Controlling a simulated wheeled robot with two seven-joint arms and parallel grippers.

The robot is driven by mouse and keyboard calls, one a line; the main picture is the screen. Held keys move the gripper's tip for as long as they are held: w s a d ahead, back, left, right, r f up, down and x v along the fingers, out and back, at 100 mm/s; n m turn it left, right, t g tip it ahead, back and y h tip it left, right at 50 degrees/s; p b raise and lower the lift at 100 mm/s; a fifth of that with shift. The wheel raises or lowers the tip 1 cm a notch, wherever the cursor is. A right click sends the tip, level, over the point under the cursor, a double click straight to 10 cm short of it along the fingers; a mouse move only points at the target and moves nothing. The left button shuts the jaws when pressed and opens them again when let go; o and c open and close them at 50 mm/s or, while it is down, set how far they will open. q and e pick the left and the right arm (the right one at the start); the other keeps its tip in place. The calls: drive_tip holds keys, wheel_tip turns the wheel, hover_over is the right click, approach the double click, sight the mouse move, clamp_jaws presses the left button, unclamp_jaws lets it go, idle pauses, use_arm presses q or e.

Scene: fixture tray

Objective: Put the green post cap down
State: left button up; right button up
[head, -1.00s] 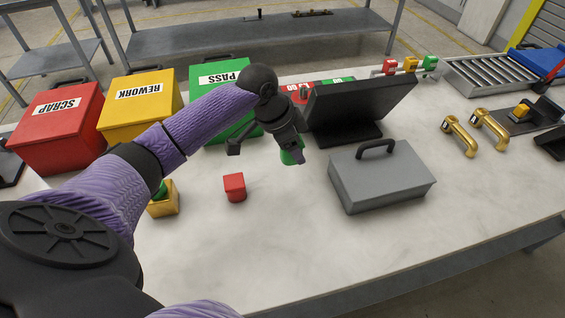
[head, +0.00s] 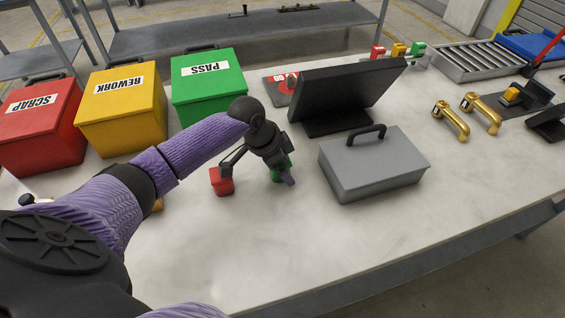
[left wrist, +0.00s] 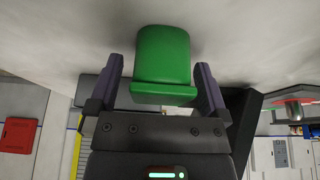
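The green post cap (left wrist: 163,58) is a rounded green piece with a wider flange. In the left wrist view it sits between the two fingers of my left gripper (left wrist: 158,72). A gap shows between the left finger and the cap; the right finger is very close to it. In the head view the green cap (head: 277,174) is partly hidden by my left gripper (head: 283,180), low over the pale bench top (head: 250,235). It appears to stand on the bench, though its contact is hard to see. My right gripper is not in view.
A red block (head: 221,182) stands just left of the gripper. A grey case (head: 372,165) and a black screen (head: 345,90) stand to the right. Red (head: 40,140), yellow (head: 122,125) and green (head: 207,97) bins line the back left. The front bench is clear.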

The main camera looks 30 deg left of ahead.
use_arm(q)
drive_tip(key=p+v, duration=0.4)
drive_tip(key=v, duration=0.8)
drive_tip(key=shift+r, duration=0.15)
idle(0.8)
